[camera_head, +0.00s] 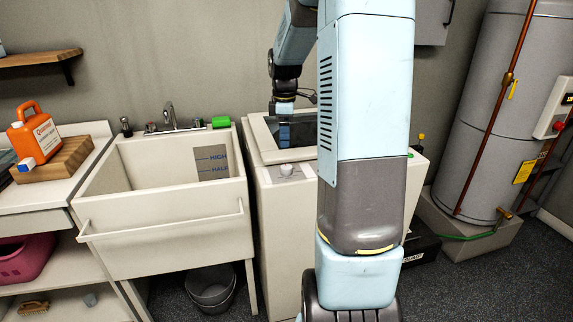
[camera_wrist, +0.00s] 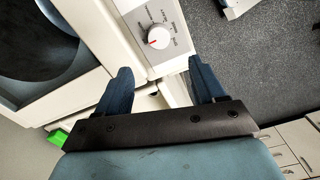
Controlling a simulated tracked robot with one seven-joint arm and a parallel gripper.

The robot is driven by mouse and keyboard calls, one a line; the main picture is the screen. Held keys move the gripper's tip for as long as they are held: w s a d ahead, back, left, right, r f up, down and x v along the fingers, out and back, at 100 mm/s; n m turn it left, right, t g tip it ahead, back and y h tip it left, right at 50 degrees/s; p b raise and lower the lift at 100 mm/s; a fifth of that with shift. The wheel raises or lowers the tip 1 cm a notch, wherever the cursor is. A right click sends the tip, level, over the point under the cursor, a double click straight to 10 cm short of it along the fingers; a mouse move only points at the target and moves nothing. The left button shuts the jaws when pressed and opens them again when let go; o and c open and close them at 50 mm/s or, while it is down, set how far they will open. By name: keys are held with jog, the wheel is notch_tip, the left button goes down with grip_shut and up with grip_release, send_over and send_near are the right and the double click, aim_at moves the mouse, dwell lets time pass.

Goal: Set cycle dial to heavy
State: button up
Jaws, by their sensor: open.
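The cycle dial (camera_wrist: 158,38) is a round white knob with a red pointer mark, set in a light grey panel with small printed labels around it. The labels are too small to read. The dial also shows in the head view (camera_head: 286,170) on the front of the cream washing machine (camera_head: 273,220). My gripper (camera_wrist: 160,66) is open, with blue fingers spread apart. In the wrist view the dial lies ahead of the fingertips, between their lines, apart from both. In the head view my gripper (camera_head: 284,128) hangs over the machine's top, behind the dial.
A utility sink (camera_head: 165,235) stands left of the machine, with a green sponge (camera_head: 221,122) on its rim. A grey tank (camera_head: 500,110) is at right. My own arm hides part of the machine.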

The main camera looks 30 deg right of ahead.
aim_at(285, 167)
notch_tip(285, 167, down, 11)
jog(key=shift+r, duration=0.1)
dwell(0.3)
